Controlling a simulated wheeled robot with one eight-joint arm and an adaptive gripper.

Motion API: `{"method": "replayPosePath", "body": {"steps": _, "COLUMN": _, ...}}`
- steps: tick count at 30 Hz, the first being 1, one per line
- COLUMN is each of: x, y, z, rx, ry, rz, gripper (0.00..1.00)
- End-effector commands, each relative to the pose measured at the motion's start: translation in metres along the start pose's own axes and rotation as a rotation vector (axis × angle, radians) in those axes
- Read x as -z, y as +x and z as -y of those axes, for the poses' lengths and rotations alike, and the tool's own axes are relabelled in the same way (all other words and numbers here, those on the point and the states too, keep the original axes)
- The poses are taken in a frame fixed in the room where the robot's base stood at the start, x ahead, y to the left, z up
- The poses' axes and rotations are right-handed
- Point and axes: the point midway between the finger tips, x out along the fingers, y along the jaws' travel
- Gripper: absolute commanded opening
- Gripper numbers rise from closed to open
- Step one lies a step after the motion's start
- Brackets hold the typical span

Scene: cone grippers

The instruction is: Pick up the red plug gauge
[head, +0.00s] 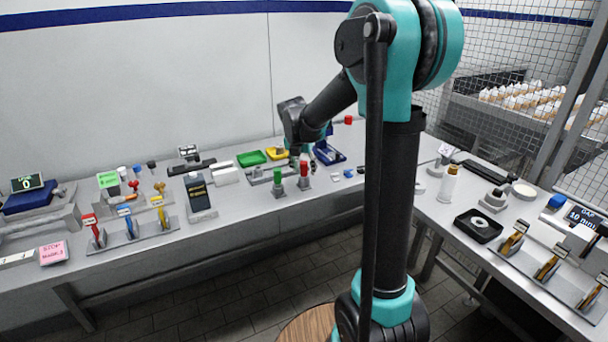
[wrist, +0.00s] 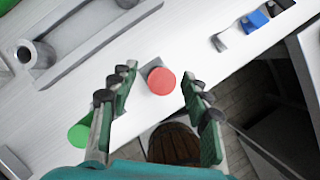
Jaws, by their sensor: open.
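The red plug gauge (head: 304,171) stands upright on the grey table near its front edge, with a grey lower part under a red top. In the wrist view I see its round red end (wrist: 161,81) from above, between my fingertips. A green gauge of like shape (head: 278,178) stands just to its left; its green end (wrist: 80,134) lies beside and partly behind my left finger in the wrist view. My gripper (wrist: 158,77) is open and empty, pointing down over the red gauge. I cannot tell how far above it the fingertips are.
A grey slotted fixture (wrist: 90,45) lies behind the gauges. Small grey, blue and black blocks (wrist: 255,20) lie to the right along the table. Yellow (head: 276,153) and green (head: 251,158) trays sit behind. The table edge drops to the floor in front.

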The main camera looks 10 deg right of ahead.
Motion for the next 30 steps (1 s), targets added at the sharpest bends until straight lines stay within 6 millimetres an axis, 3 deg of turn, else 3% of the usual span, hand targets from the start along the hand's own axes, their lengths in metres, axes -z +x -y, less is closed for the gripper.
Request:
{"method": "replayPosePath", "body": {"steps": 3, "x": -0.0002, "y": 0.0106, "z": 0.0001, "rx": 0.0, "ry": 0.001, "rz": 0.0, "gripper": 0.48}}
{"method": "replayPosePath", "body": {"steps": 11, "x": 0.0, "y": 0.0125, "z": 0.0004, "rx": 0.0, "ry": 0.001, "rz": 0.0, "gripper": 0.48}}
{"method": "replayPosePath", "body": {"steps": 22, "x": 0.0, "y": 0.0123, "z": 0.0003, "rx": 0.0, "ry": 0.001, "rz": 0.0, "gripper": 0.02}}
{"method": "replayPosePath", "body": {"steps": 30, "x": -0.0003, "y": 0.0116, "z": 0.0004, "rx": 0.0, "ry": 0.001, "rz": 0.0, "gripper": 0.0}}
